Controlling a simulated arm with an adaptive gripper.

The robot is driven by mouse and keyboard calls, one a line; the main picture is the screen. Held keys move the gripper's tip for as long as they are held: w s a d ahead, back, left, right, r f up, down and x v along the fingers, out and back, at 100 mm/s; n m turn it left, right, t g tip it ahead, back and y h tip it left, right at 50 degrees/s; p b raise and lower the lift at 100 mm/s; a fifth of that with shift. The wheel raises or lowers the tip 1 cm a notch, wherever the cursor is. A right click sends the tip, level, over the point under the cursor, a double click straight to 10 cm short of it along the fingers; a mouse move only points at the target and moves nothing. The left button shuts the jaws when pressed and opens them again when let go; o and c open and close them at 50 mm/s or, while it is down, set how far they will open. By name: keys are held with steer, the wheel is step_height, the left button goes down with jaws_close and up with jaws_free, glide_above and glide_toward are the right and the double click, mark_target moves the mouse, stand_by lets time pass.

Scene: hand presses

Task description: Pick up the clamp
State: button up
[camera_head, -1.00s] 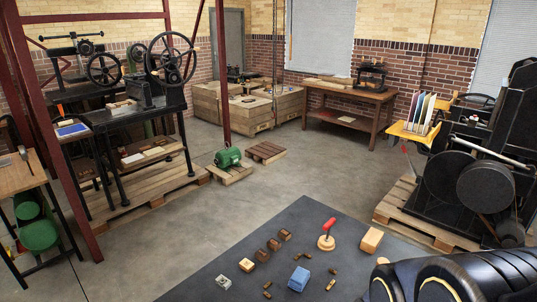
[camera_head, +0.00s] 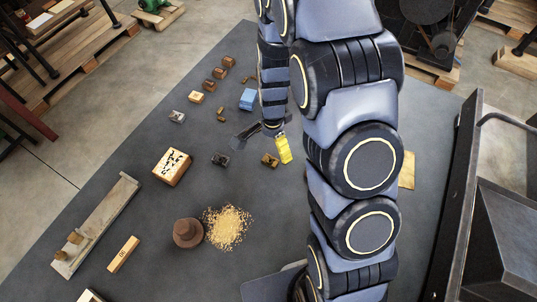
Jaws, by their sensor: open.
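I cannot tell for sure which object is the clamp. A small dark metal piece (camera_head: 220,159) lies on the dark table (camera_head: 130,255), and a small brass-brown piece (camera_head: 269,160) lies to its right; either is too small to make out. My gripper (camera_head: 262,146) is open at the end of my arm, over the middle of the table. A dark finger shows on its left and a yellow finger part on its right, close beside the brass-brown piece in the picture. I see nothing between the fingers. My arm hides part of the table's right side.
A box with black marks (camera_head: 171,166), a brown stopper-like object (camera_head: 187,233), a grain pile (camera_head: 227,227) and a long wooden tray (camera_head: 97,226) occupy the near left. A blue block (camera_head: 248,98) and several small blocks (camera_head: 211,86) lie farther back.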

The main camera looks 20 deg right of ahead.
mark_target(270, 160)
steer(key=shift+s+a+f, duration=0.1)
steer(key=shift+a+f, duration=0.1)
steer(key=shift+f, duration=1.8)
steer(key=shift+s+a+f, duration=0.1)
steer(key=shift+a+f, duration=0.05)
steer(key=shift+f, duration=1.8)
steer(key=shift+w, duration=0.1)
steer(key=c, duration=1.2)
